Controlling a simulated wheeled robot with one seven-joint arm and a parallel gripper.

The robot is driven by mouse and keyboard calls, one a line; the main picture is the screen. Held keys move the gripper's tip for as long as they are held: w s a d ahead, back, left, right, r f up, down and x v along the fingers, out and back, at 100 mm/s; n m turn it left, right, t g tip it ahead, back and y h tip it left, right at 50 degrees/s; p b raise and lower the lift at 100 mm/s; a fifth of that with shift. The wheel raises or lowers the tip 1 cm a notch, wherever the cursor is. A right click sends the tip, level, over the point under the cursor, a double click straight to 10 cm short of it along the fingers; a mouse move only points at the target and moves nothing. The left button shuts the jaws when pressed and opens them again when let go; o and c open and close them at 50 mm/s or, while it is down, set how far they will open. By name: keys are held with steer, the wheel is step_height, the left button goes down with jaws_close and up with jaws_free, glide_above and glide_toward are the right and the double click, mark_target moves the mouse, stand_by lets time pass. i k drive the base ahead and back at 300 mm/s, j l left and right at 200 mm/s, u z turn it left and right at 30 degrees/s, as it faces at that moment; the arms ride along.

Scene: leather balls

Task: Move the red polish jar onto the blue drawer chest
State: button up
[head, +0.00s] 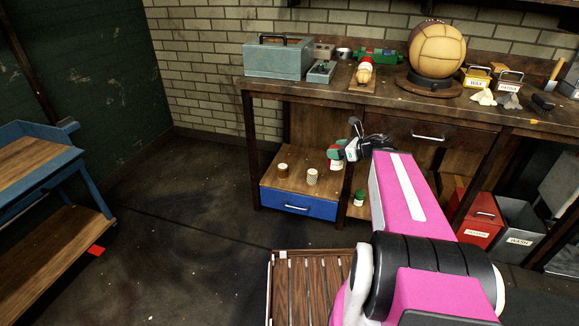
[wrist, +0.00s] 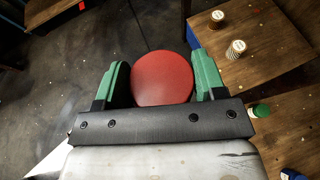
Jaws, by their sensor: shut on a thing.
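My gripper (wrist: 163,82) is shut on the red polish jar. Its green fingers press the jar from both sides, and the round red lid (wrist: 163,78) faces the wrist camera. In the head view the jar (head: 337,164) shows partly below the gripper (head: 343,150), overlapping the right end of the chest. The blue drawer chest (head: 298,204) has a wooden top and a blue drawer front. In the wrist view its top (wrist: 262,32) lies right of the jar, and floor shows beside the jar. The jar is held up, apart from the chest.
A green-lidded jar (head: 360,197) stands right of the chest. The workbench (head: 330,87) overhangs the chest. A slatted wooden surface (head: 300,285) is in the foreground.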

mark_target(328, 186)
steer(key=i+j, duration=0.1)
steer(key=j, duration=0.3)
steer(key=i+j, duration=0.15)
steer(key=j, duration=0.25)
steer(key=i+j, duration=0.1)
steer(key=j, duration=0.3)
steer(key=i+j+z, duration=0.1)
steer(key=j, duration=0.25)
steer(key=i+j, duration=0.15)
steer(key=j, duration=0.25)
steer(key=z, duration=0.45)
steer(key=j+z, duration=0.1)
steer(key=z, duration=0.75)
steer(key=j+z, duration=0.15)
steer(key=z, duration=0.7)
